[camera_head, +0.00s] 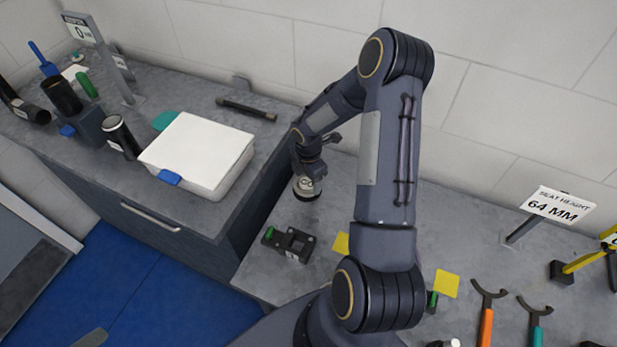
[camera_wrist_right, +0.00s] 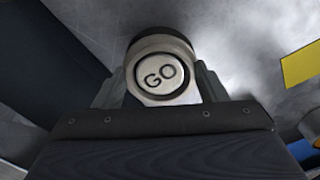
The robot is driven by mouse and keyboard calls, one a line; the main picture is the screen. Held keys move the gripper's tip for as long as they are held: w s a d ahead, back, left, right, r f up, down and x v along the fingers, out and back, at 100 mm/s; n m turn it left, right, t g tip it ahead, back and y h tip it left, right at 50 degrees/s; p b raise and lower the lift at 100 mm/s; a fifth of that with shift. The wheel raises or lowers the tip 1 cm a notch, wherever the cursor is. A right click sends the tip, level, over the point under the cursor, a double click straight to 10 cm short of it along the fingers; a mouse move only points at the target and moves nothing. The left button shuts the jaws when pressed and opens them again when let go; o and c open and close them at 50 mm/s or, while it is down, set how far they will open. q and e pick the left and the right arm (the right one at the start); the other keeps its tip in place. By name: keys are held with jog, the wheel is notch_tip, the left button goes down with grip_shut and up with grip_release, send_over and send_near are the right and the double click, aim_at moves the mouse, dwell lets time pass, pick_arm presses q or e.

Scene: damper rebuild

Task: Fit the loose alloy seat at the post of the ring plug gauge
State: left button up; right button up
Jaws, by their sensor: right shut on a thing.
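My right gripper (camera_head: 308,172) reaches down over the far left part of the right bench. It is shut on a round silver piece marked GO (camera_head: 307,188), which looks like the ring plug gauge. In the right wrist view the GO face (camera_wrist_right: 163,77) sits between the two fingers (camera_wrist_right: 160,95), with a dark rim around its far side. In the head view its underside is at or just above the bench top; I cannot tell which. I cannot make out a separate loose alloy seat or the post.
A black block fixture (camera_head: 290,243) stands nearer on the right bench. Yellow squares (camera_head: 446,284), an orange-handled tool (camera_head: 487,318) and a SEAT HEIGHT 64 MM sign (camera_head: 557,205) are at the right. The left bench holds a white box (camera_head: 198,148) and a dark rod (camera_head: 246,108).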

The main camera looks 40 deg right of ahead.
jog(key=shift+f+b, duration=0.75)
jog(key=shift+f, duration=0.25)
jog(key=o, duration=1.1)
jog(key=shift+r, duration=4)
